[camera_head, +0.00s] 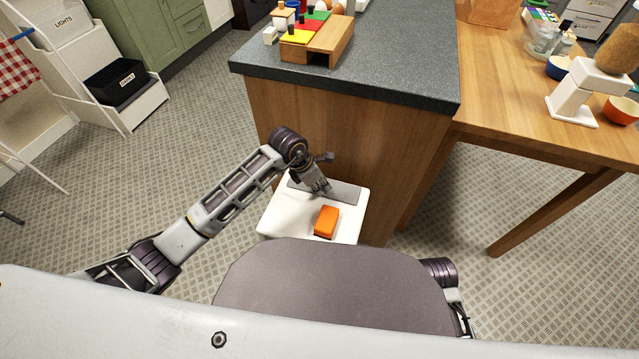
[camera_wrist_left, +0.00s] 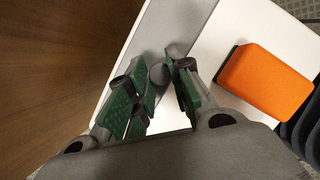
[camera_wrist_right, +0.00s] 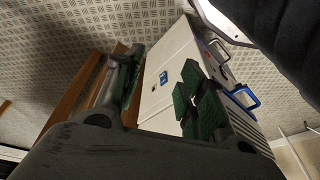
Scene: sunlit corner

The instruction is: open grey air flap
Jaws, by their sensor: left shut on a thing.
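The grey air flap (camera_head: 345,192) lies along the back of the top of a white unit (camera_head: 285,220), and it looks flat. In the left wrist view the flap (camera_wrist_left: 205,12) is a grey strip with a small rounded grey knob (camera_wrist_left: 158,74). My left gripper (camera_head: 326,190) is at the flap, its fingers closed around the knob. The fingers hide part of it. My right gripper (camera_wrist_right: 160,85) is open, with its fingers apart beside a white panel (camera_wrist_right: 185,60) with a blue sticker. I see nothing held in it. The head view hides this gripper behind my body.
An orange block (camera_head: 327,221) lies on the white unit, in front of the flap. A dark-topped wooden counter (camera_head: 400,60) stands right behind the unit. A wooden table (camera_head: 540,130) is at the right. A blue handle (camera_wrist_right: 243,95) shows on the white panel.

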